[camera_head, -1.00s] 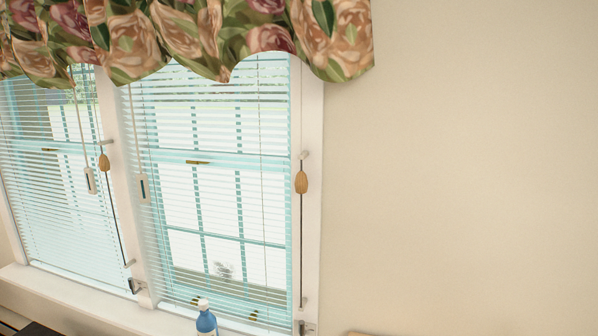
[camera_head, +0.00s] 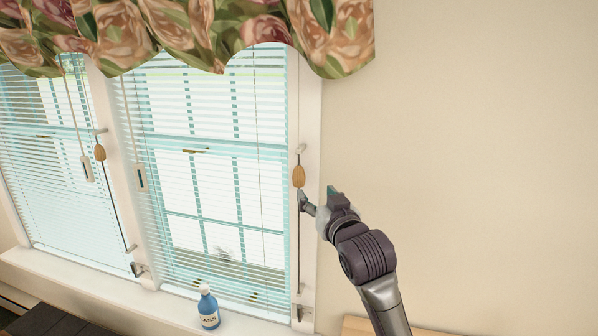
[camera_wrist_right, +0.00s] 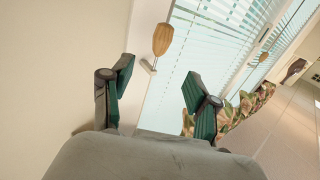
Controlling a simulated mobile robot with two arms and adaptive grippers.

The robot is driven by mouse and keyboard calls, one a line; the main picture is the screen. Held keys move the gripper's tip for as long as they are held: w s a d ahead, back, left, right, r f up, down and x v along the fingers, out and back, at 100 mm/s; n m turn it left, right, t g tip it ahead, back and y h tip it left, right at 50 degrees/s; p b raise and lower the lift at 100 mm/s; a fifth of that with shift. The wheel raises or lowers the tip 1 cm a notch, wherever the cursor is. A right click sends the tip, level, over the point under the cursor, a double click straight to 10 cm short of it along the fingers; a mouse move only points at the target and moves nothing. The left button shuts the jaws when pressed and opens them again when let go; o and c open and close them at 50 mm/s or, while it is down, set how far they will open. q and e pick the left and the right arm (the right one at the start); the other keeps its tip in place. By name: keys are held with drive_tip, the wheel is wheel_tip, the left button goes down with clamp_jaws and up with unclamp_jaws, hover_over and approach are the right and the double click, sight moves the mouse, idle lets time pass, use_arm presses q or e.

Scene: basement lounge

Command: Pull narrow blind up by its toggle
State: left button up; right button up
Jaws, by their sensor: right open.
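Two window blinds with thin slats hang side by side: the right blind (camera_head: 215,150) and the left blind (camera_head: 45,185), which the picture edge cuts off. A wooden toggle (camera_head: 298,176) hangs on a dark cord at the right blind's right frame; it also shows in the right wrist view (camera_wrist_right: 162,39). A second wooden toggle (camera_head: 99,152) hangs on the post between the blinds. My right gripper (camera_head: 318,196) is open and empty, close below and right of the right toggle. In the wrist view the toggle stands beyond the open fingers (camera_wrist_right: 158,74). My left gripper is out of view.
A blue bottle with a white top (camera_head: 208,308) stands on the white sill (camera_head: 110,299). A floral valance (camera_head: 190,30) covers the top. The wall at right (camera_head: 480,150) is bare.

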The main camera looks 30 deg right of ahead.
sight(301, 176)
drive_tip(key=p+x, duration=0.4)
drive_tip(key=x, duration=0.8)
drive_tip(key=shift+w+d+f, duration=0.1)
drive_tip(key=shift+w+f, duration=0.05)
drive_tip(key=shift+w, duration=0.55)
drive_tip(key=shift+c, duration=0.2)
clamp_jaws()
